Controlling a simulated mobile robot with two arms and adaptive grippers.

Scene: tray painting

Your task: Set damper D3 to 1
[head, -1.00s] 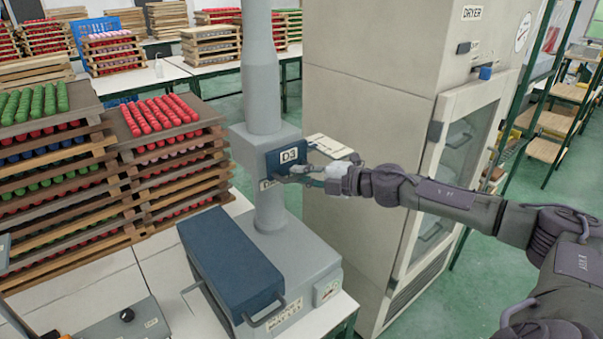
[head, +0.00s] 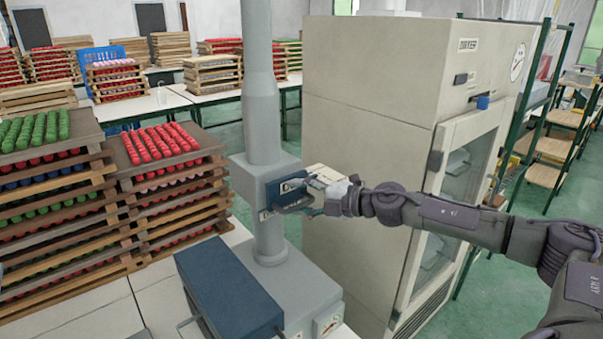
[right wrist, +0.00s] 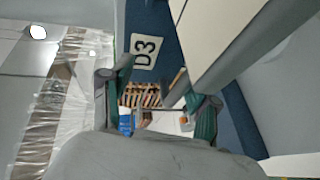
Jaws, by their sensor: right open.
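Damper D3 is a dark blue plate (head: 270,212) on the grey box of a vertical duct (head: 262,150). My left gripper is out of view.
A grey machine with a blue box (head: 228,290) stands below the duct. Stacked trays of red and green pieces (head: 170,145) are on the left. A large cream dryer (head: 370,110) stands close behind my right arm. Green floor shows right of it.

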